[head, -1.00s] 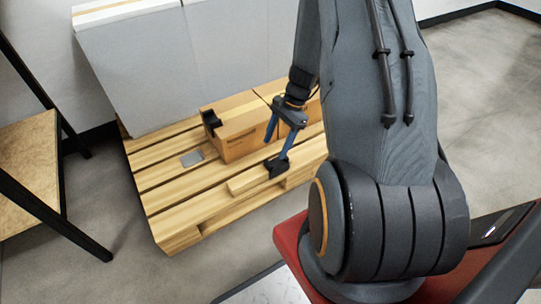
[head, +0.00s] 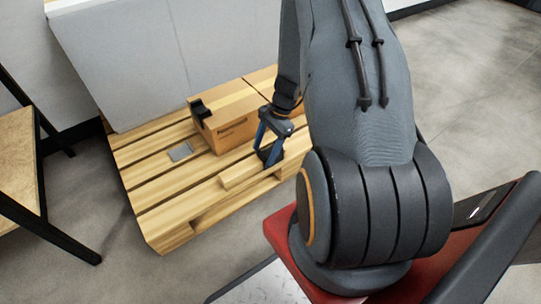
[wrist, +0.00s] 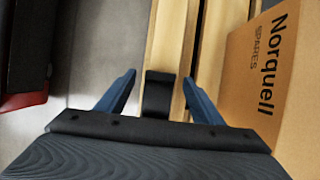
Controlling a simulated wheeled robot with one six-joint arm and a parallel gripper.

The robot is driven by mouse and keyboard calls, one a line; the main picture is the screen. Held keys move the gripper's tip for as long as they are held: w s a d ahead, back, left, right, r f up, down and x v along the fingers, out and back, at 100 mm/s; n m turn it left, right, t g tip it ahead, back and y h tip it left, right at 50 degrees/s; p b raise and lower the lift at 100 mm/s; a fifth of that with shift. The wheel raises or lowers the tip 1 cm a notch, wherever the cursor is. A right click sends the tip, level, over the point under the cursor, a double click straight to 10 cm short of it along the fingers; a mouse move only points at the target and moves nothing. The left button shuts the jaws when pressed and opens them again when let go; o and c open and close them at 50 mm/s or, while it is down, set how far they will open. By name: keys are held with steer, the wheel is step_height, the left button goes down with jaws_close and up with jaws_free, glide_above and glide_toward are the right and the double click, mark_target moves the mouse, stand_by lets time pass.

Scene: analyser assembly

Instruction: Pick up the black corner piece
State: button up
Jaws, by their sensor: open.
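A black corner piece (head: 270,155) sits on a wooden block at the pallet's near edge. In the wrist view the black corner piece (wrist: 157,95) lies between the two blue fingers, with a gap on each side. My gripper (head: 266,148) is open and straddles it, pointing down; the wrist view also shows my gripper (wrist: 159,77) empty. The near part of the piece is hidden behind the gripper body there. A second black piece (head: 199,110) sits on the left top corner of a cardboard box.
Cardboard boxes (head: 225,122) stand on the wooden pallet (head: 150,172), close behind my gripper; one reads "Norquell Spares". A small grey plate (head: 180,151) lies on the slats. Large grey panels (head: 150,60) stand behind. A wooden-topped table (head: 18,160) is at left.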

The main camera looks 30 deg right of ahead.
steer(key=c, duration=1.1)
